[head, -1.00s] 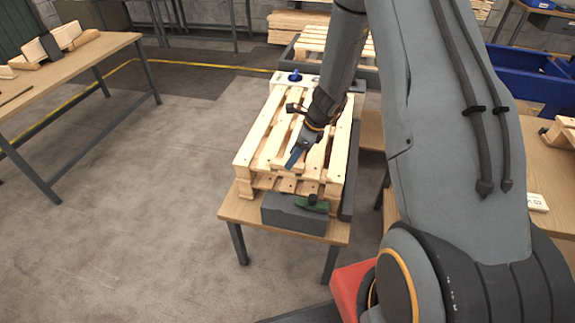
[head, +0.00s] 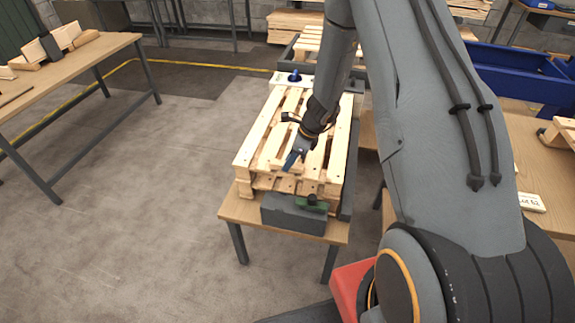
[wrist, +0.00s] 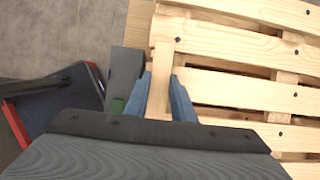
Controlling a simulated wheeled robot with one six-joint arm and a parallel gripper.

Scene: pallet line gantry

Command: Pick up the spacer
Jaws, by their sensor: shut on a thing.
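My gripper (head: 291,161) is low over the near part of the wooden pallet (head: 250,150) in the head view. In the wrist view its two blue fingers (wrist: 160,97) are shut on a narrow pale wooden piece, the spacer (wrist: 159,88). The spacer lies between the fingers, close to the pallet's edge (wrist: 225,42). I cannot tell whether it touches the pallet. In the head view the spacer is too small or hidden to make out.
The pallet rests on a wooden table (head: 235,208). A grey block (head: 285,215) with a green clamp (head: 312,203) stands at the near edge. A blue knob (head: 294,76) is at the far end. Blue bins (head: 510,70) stand right.

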